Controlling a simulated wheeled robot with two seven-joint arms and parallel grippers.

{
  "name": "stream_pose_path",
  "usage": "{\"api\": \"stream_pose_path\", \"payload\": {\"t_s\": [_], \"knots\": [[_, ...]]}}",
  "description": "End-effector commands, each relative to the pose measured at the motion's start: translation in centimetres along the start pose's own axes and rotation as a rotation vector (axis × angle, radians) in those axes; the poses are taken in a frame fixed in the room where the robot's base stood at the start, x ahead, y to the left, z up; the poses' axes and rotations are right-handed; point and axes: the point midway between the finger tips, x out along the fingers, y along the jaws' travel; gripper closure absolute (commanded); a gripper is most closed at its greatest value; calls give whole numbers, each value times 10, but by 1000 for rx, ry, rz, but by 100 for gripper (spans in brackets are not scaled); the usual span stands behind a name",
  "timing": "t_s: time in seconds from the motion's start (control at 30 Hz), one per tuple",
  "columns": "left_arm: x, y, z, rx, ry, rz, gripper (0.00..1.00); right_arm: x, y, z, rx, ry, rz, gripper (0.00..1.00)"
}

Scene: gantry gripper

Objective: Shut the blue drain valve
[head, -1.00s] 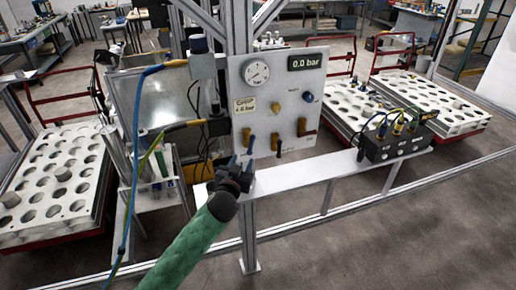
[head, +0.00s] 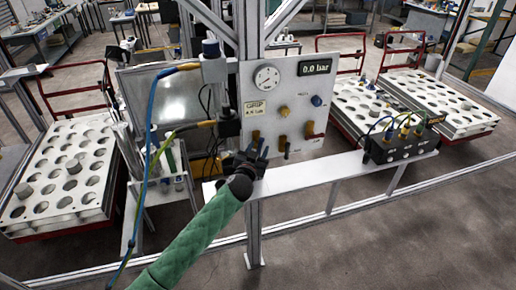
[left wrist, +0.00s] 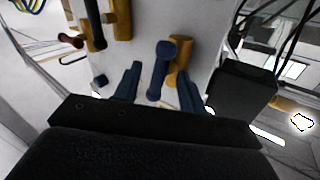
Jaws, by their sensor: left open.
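The blue-handled valve shows in the left wrist view as a blue lever (left wrist: 162,70) beside a brass body (left wrist: 180,58). In the head view the brass body (head: 255,135) is at the lower left of the panel, and the lever is mostly hidden by my gripper. My left gripper (head: 257,148) is open just in front of it. In the left wrist view its fingers (left wrist: 160,86) stand on either side of the lever, with gaps visible. My right gripper is not in view.
The white panel (head: 293,84) carries a gauge, a 0.0 bar display (head: 314,67) and a blue knob (head: 317,101). A dark-levered valve (left wrist: 94,22) and a red-handled valve (head: 314,133) are close by. A black connector box (head: 400,147) stands on the shelf at right.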

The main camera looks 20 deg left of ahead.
Motion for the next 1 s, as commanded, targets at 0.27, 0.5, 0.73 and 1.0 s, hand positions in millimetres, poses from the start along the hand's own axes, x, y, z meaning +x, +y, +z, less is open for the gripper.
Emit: {"api": "stream_pose_path", "payload": {"t_s": [0.27,0.5,0.73,1.0], "knots": [[0,0,0,0,0,0,79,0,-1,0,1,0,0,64],[0,0,0,1,-1,0,100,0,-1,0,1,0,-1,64],[0,0,-1,39,-24,5,100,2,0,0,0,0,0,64],[0,0,-3,181,-119,23,100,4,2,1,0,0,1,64]]}}
